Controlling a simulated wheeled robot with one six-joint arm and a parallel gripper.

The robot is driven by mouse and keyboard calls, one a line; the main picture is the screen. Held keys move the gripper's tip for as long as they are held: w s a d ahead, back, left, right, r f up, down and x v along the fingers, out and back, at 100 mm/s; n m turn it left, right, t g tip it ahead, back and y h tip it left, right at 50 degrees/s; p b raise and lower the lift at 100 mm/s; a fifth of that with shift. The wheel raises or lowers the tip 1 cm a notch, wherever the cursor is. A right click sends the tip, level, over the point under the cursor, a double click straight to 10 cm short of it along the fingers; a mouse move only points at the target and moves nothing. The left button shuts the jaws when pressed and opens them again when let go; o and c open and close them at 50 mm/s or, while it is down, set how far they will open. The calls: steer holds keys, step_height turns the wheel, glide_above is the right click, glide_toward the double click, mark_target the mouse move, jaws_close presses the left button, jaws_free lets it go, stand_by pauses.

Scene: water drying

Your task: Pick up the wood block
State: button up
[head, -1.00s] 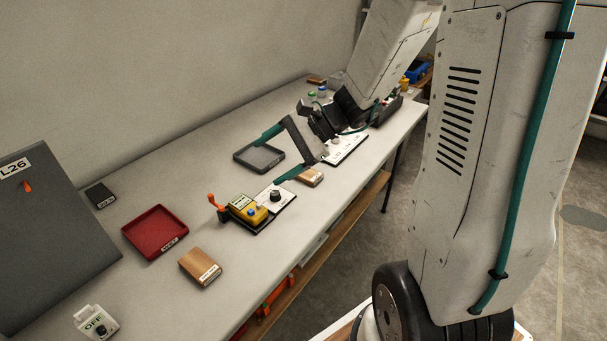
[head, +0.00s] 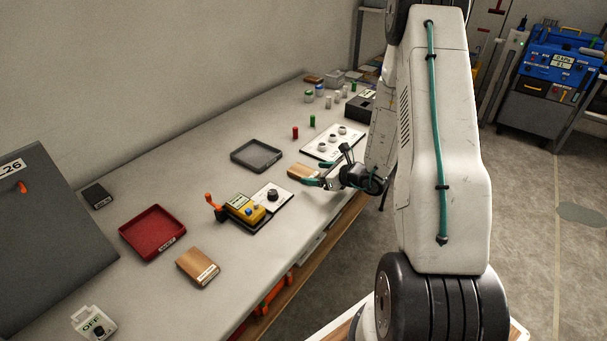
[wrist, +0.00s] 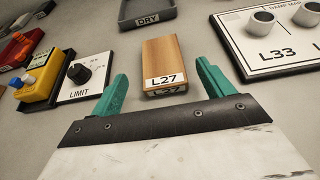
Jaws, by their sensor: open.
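A wood block (wrist: 162,56) labelled L27 lies flat on the bench, and it also shows in the head view (head: 301,171). In the wrist view my gripper (wrist: 161,72) is open, with one teal finger to each side of the block's near end. The gripper looks empty, and I cannot tell how far above the bench the fingers are. In the head view my gripper (head: 322,167) is just right of this block. A second wood block (head: 198,267) with a white label lies nearer, below the red tray.
A yellow device and LIMIT knob panel (wrist: 83,77) sit left of the block. A red tray (head: 153,232) stands farther left on the bench (head: 120,285).

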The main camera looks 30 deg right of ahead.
mark_target(305, 172)
steer(key=x, duration=0.4)
steer(key=shift+w+f, duration=0.1)
steer(key=shift+w, duration=0.25)
steer(key=c, duration=1.1)
